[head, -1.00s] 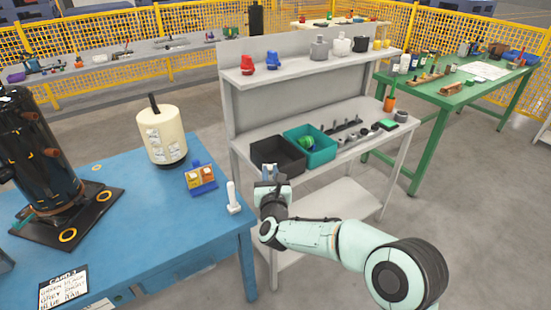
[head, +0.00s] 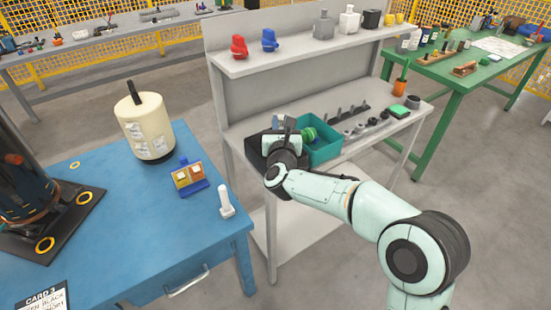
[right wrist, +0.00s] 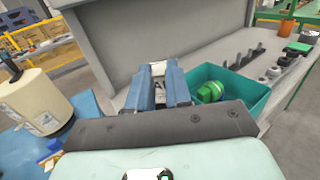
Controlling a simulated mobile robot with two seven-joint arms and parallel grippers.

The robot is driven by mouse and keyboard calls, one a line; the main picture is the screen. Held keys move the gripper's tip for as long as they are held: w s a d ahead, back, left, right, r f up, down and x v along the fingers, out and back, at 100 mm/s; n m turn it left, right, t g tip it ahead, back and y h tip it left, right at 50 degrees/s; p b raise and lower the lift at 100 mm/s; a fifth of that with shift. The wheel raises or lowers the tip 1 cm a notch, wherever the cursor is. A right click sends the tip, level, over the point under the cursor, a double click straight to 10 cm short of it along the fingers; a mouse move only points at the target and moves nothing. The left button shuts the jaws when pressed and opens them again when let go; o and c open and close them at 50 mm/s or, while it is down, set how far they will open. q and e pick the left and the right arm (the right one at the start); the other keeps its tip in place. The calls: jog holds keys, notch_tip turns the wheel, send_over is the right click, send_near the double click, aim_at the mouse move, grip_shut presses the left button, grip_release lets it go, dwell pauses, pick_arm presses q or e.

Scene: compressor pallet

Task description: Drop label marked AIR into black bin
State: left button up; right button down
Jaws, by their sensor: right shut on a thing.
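The black bin (head: 254,153) stands on the grey bench, left of the teal bin, and my right gripper hides much of it. My right gripper (head: 284,122) is over the black bin. In the right wrist view its blue fingers (right wrist: 159,72) are shut on a small whitish piece (right wrist: 158,68), seemingly a label; I cannot read any lettering on it. Other white labels (head: 137,131) are on the cream cylinder (head: 154,112) on the blue table. My left gripper is not in view.
The teal bin (head: 322,150) holds a green part (head: 308,134) and adjoins the black bin. An upper shelf (head: 290,53) with fittings and jugs runs behind. The blue table (head: 120,212) holds a blue stand (head: 190,186) and a white upright piece (head: 226,203).

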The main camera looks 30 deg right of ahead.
aim_at(280, 126)
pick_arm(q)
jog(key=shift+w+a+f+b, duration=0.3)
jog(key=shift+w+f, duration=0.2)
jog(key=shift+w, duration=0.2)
pick_arm(e)
jog(key=shift+w+f, duration=0.1)
jog(key=shift+f, duration=1.7)
jog(key=c, duration=1)
grip_release()
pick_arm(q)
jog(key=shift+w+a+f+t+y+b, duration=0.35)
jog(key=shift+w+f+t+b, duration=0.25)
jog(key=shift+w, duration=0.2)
pick_arm(e)
jog(key=v, duration=1.3)
jog(key=shift+a, duration=0.1)
